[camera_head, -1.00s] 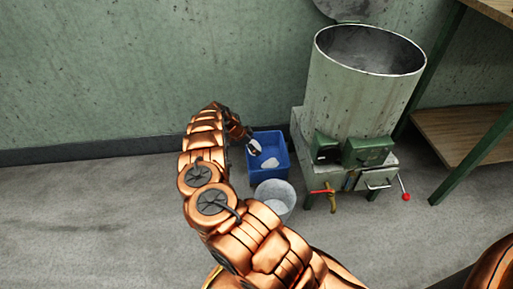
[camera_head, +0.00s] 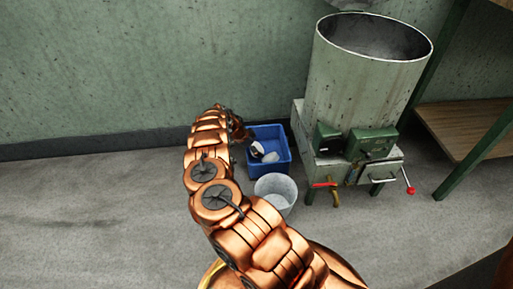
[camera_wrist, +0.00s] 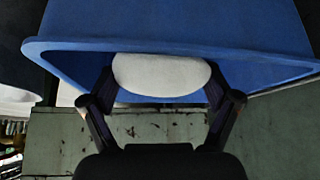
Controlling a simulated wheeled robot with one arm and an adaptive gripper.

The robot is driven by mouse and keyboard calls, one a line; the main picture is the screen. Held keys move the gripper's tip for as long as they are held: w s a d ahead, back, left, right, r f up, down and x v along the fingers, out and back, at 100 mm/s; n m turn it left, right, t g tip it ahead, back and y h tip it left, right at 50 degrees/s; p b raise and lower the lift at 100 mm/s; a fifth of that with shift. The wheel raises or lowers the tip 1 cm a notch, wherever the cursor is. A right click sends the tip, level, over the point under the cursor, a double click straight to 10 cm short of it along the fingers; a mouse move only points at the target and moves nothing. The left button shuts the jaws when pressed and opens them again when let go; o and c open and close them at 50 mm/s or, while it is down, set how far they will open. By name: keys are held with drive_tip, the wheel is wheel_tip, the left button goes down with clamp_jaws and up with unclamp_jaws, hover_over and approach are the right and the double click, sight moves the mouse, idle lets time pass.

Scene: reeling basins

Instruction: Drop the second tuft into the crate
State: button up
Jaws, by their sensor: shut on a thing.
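The blue crate (camera_head: 284,168) stands on the floor beside the boiler. A white tuft (camera_head: 269,157) lies inside it. My gripper (camera_head: 255,150) is at the crate's left side, over its opening, with a second white tuft (camera_head: 257,148) at its fingertips. In the wrist view, my gripper (camera_wrist: 162,85) is shut on the white tuft (camera_wrist: 160,72), one dark finger on each side. The blue crate (camera_wrist: 250,50) fills the area behind the tuft there. My arm hides part of the crate's left side in the head view.
A pale bucket (camera_head: 275,190) stands just in front of the crate. A large green-grey boiler (camera_head: 362,95) with taps is to the right, beside a wooden shelf (camera_head: 465,125). The wall is close behind. Open floor lies to the left.

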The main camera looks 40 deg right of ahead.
drive_tip(key=shift+f, duration=0.1)
drive_tip(key=o, duration=0.9)
drive_tip(key=shift+o, duration=0.2)
drive_tip(key=v, duration=1.2)
